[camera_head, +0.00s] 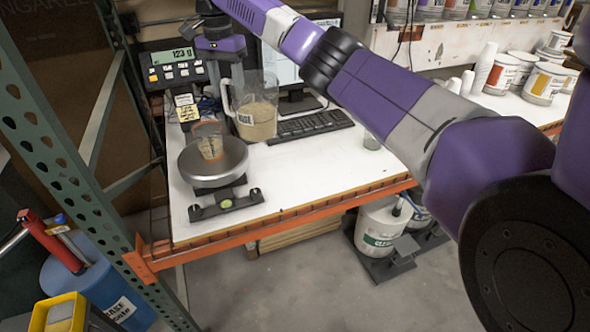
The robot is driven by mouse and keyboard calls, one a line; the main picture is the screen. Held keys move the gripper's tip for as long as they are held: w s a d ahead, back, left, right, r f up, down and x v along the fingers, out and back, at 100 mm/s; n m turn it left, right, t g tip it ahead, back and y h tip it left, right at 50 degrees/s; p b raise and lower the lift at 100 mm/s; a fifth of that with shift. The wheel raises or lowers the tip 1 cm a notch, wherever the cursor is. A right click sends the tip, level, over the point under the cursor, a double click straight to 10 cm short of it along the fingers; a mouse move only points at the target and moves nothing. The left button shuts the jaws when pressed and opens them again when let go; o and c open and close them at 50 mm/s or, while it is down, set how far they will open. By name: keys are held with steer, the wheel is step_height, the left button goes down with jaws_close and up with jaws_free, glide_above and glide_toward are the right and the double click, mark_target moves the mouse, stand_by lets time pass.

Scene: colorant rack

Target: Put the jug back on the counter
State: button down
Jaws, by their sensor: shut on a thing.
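The clear jug (259,118) has a white handle on its left and a label on its front, and is partly filled with beige material. It is upright above the white counter (310,176), behind and right of the round scale. I cannot tell whether its base touches the counter. My gripper (224,84) points down at the jug's handle side and is shut on the handle. The fingertips are small and partly hard to make out.
A clear cup (209,140) with beige contents stands on the scale (213,162), left of the jug. A keyboard (312,124) lies right of the jug, before a monitor. A lit display (174,68) stands at the back left. The counter's front middle is clear.

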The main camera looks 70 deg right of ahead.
steer(key=s+a+f+n, duration=0.3)
steer(key=a+f+n, duration=0.3)
steer(key=a+f, duration=0.6)
steer(key=s+a+f+n, duration=0.2)
steer(key=a+f+n, duration=0.4)
steer(key=a+f, duration=0.6)
steer(key=s+a+f+n, duration=0.3)
steer(key=a+f+n, duration=0.3)
steer(key=a+f, duration=0.6)
steer(key=a, duration=0.6)
steer(key=shift+s+a+f+n+t, duration=0.15)
steer(key=shift+s+f+n+t, duration=0.15)
steer(key=shift+f, duration=0.05)
steer(key=shift+s, duration=0.1)
